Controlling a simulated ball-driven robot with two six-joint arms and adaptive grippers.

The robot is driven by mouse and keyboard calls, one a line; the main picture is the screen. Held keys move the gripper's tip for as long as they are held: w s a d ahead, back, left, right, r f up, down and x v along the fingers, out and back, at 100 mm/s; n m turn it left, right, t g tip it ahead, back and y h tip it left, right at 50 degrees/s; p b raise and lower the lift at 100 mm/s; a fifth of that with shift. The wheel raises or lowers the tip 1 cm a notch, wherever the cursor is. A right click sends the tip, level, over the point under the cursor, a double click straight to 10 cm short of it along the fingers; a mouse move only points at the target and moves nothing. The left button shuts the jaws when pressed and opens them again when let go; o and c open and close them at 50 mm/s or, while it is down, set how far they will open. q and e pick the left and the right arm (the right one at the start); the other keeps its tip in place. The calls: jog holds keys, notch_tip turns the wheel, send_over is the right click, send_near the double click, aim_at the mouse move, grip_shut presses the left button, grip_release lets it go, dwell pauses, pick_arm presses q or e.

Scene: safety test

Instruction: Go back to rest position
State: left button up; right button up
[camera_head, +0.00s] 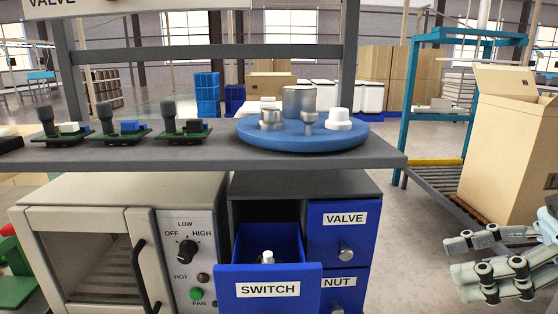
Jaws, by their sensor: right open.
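My right gripper (492,262) is at the lower right edge of the head view. Its fingers are spread and nothing is between them. It is to the right of the drawer cabinet, apart from it, over the floor. My left gripper does not show in the view.
A grey shelf (255,157) crosses the middle, bearing a blue round tray (255,137) with metal and white parts and several green circuit boards (120,133). Below are an oven (85,220) and an open SWITCH drawer (242,290). A cardboard box (505,150) stands at right.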

jog(key=s+d+f+m+h+b, duration=0.1)
jog(key=d+f+m+h+b, duration=0.15)
jog(key=f, duration=1.05)
jog(key=s+d+f+m+t+h+b, duration=0.1)
jog(key=d+f+m, duration=0.25)
jog(key=f, duration=0.85)
jog(key=s+d+f+m+h+b, duration=0.1)
jog(key=d+f+m+h+b, duration=0.2)
jog(key=f, duration=1)
jog(key=s+f+m+g+h, duration=0.2)
jog(key=s+f+m+h, duration=0.15)
jog(key=s+f, duration=1.1)
jog(key=s+f+g+h, duration=0.1)
jog(key=s+f, duration=0.5)
jog(key=s, duration=0.3)
jog(key=s+f+g+h, duration=0.1)
jog(key=s+f, duration=0.4)
jog(key=s, duration=0.4)
jog(key=shift+f+m+g+b, duration=0.3)
jog(key=shift+f+m+b, duration=0.05)
jog(key=shift+m, duration=0.1)
jog(key=shift+s, duration=0.1)
